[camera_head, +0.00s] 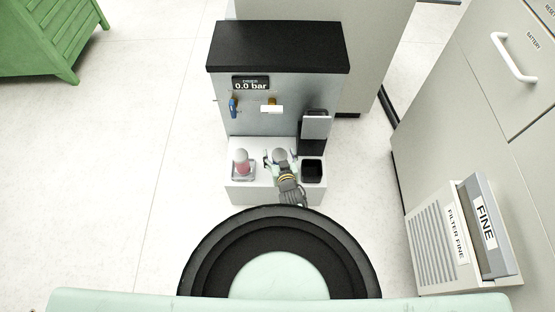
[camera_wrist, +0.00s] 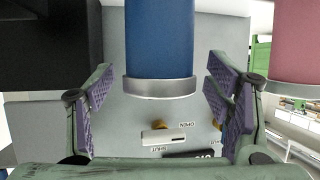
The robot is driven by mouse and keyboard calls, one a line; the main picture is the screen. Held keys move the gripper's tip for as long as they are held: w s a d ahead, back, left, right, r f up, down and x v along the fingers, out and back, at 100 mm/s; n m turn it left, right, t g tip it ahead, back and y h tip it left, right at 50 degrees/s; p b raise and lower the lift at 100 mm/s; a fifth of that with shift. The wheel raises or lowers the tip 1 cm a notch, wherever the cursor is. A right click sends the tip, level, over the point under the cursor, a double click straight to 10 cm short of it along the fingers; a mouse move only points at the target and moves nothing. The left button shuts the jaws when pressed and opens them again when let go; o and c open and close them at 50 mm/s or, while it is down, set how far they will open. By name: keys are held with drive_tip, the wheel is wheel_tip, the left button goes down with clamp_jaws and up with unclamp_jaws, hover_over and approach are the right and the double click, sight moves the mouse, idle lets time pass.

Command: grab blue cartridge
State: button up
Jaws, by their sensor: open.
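The blue cartridge (camera_wrist: 160,40) shows in the wrist view as a blue cylinder with a silver band at its lower end in the picture. My gripper (camera_wrist: 158,88) is open. Its purple-padded fingers stand to the left and right of the cartridge, with visible gaps on both sides. In the head view, my gripper (camera_head: 280,162) is at the middle of the white ledge, around a round grey top (camera_head: 279,155). The cartridge's blue body is hidden there.
A pink cartridge (camera_head: 241,166) stands on the ledge at left; it also shows in the wrist view (camera_wrist: 297,45). A black square holder (camera_head: 312,171) is at right. Behind are the panel's blue lever (camera_head: 233,106), white handle (camera_head: 272,109) and 0.0 bar display (camera_head: 250,84).

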drive_tip(key=shift+c, duration=0.5)
clamp_jaws()
idle(0.4)
drive_tip(key=shift+r, duration=0.1)
